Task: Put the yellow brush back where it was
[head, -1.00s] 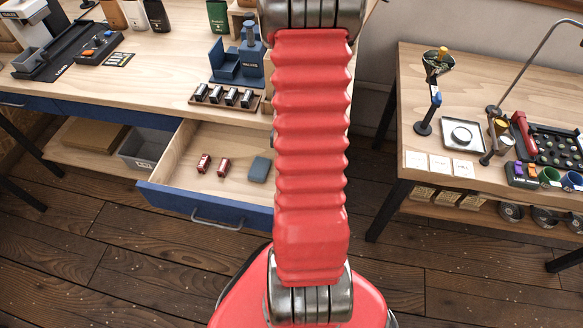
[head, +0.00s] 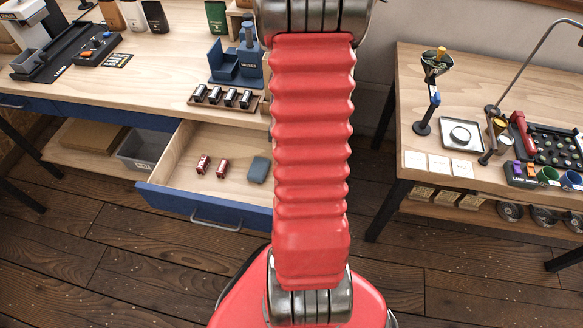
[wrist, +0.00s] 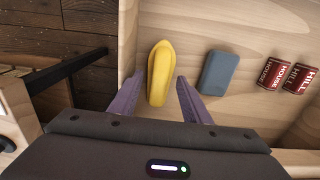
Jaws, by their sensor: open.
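The yellow brush (wrist: 161,72) lies in the open wooden drawer, seen in the wrist view, close to a drawer wall. My gripper (wrist: 160,80) is open, with one purple finger on each side of the brush's near end. The fingers look apart from the brush; I cannot tell their height above it. In the head view, the drawer (head: 213,189) stands pulled out under the left bench, and my red arm hides the brush and gripper.
A grey-blue block (wrist: 215,72) lies just right of the brush in the drawer. Two dark red packs (wrist: 286,75) lie farther right. A rack of small dark canisters (head: 224,99) stands on the bench above. Another bench (head: 412,80) stands at right.

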